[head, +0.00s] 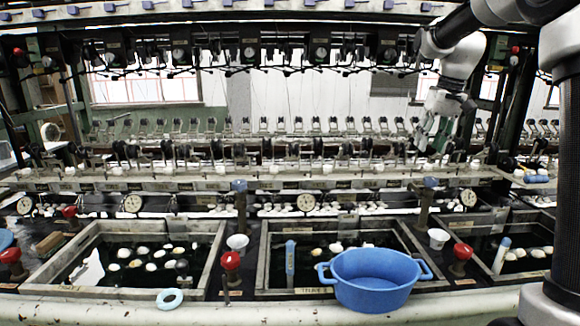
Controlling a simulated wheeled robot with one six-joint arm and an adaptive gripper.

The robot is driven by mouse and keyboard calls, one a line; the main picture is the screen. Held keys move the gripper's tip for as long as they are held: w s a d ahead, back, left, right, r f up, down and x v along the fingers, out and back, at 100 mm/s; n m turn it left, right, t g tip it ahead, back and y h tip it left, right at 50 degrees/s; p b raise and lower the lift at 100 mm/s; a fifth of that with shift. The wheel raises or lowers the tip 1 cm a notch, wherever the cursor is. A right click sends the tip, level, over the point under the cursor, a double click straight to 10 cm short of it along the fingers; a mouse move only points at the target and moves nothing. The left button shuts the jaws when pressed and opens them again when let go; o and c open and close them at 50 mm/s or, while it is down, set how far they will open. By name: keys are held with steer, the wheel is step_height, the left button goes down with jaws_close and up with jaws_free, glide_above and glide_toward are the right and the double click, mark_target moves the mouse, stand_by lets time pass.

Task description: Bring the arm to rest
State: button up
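My arm comes in from the upper right of the head view and bends down. My gripper (432,138) hangs at the right, in front of the row of reeling spindles and above the basins. It is small and dark against the machinery, so I cannot tell whether its fingers are open or shut. I see no object clearly held in it.
A blue two-handled tub (374,292) stands at the front edge of the middle basin (262,262). The left basin (212,262) holds dark water with pale cocoons. A light blue ring (170,299) lies on the front ledge (120,312). Red-knobbed valves (231,261) stand between basins.

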steer(key=s+a+r+t, duration=0.1)
steer(key=s+r, duration=0.1)
steer(key=s, duration=1.4)
steer(key=s+f+t, duration=0.1)
steer(key=s+f, duration=0.2)
steer(key=s, duration=0.4)
steer(key=s+f+h, duration=0.1)
steer(key=s+f, duration=0.2)
steer(key=s, duration=0.5)
steer(key=shift+s+a+f+t, duration=0.15)
steer(key=shift+a+f+t, duration=0.1)
steer(key=shift+t, duration=0.15)
